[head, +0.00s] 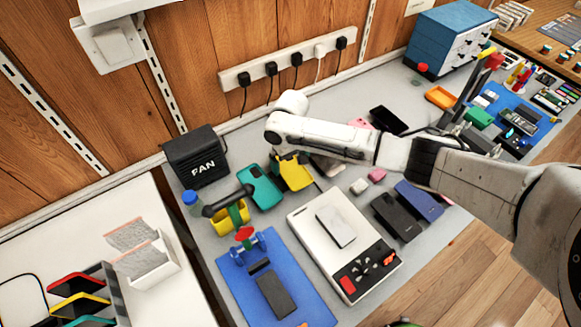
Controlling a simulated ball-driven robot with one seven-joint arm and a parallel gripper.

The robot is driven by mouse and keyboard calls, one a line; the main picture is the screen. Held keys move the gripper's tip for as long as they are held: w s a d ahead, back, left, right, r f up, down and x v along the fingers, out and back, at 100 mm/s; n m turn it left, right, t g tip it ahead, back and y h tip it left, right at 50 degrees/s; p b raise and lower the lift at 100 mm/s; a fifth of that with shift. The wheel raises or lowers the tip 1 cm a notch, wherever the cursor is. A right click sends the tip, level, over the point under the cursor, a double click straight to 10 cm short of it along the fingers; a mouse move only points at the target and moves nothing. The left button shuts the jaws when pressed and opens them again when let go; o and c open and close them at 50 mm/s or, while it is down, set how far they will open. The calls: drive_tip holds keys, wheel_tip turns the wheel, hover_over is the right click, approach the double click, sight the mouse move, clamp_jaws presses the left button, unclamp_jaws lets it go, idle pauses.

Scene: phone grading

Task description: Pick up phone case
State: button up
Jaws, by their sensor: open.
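Several pieces look like phone cases. A teal one (260,190) and a yellow one (296,174) stand side by side left of centre. An orange one (440,97) and a green one (480,117) lie towards the upper right. I cannot tell which one the task means. My arm crosses the picture from the right.
A white grading device (298,222) with a pale slab stands at centre. Dark and blue phones (420,200) lie to its right. A blue mat (310,300) is in front. A black FAN box (195,158) and a blue drawer cabinet (446,32) stand along the wall.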

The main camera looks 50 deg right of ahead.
drive_tip(key=shift+f, duration=0.65)
drive_tip(key=shift+c, duration=0.5)
drive_tip(key=c, duration=0.7)
drive_tip(key=shift+c, duration=0.3)
drive_tip(key=shift+r, duration=0.15)
